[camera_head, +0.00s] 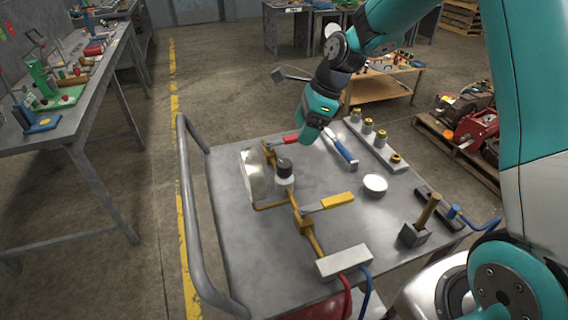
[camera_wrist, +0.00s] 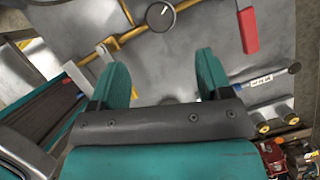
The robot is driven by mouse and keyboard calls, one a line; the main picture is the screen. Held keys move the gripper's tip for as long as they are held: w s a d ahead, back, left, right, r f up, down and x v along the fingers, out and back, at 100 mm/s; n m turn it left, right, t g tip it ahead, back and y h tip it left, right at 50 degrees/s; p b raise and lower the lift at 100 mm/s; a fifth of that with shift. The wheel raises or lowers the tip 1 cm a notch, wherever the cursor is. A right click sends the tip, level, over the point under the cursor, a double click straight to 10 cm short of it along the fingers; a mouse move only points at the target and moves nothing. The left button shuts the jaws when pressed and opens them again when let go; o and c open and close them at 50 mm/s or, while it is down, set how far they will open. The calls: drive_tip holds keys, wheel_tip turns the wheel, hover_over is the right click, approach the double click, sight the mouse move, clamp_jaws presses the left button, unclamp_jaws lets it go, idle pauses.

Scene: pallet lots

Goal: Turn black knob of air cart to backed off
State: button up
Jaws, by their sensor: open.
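The air cart (camera_head: 225,210) is a grey metal cart top carrying brass piping. Its black knob (camera_head: 285,164) sits upright on a pale regulator body beside a round gauge (camera_head: 252,176). In the wrist view the black knob (camera_wrist: 160,16) is at the top centre, with a pale pointer line on its face. My gripper (camera_head: 306,138) is above the cart, just behind and right of the knob. In the wrist view my gripper (camera_wrist: 162,65) has its two teal fingers apart, with nothing between them. The knob lies beyond the fingertips, not touched by them.
A red lever handle (camera_head: 284,140) and a yellow lever handle (camera_head: 328,203) are on the piping near the knob. A tubular rail (camera_head: 190,210) edges the left.

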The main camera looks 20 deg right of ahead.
sight(285, 163)
drive_tip(key=x, duration=1.2)
drive_tip(key=shift+f+p, duration=0.15)
drive_tip(key=shift+p, duration=0.2)
drive_tip(key=shift+c, duration=0.3)
drive_tip(key=c, duration=0.9)
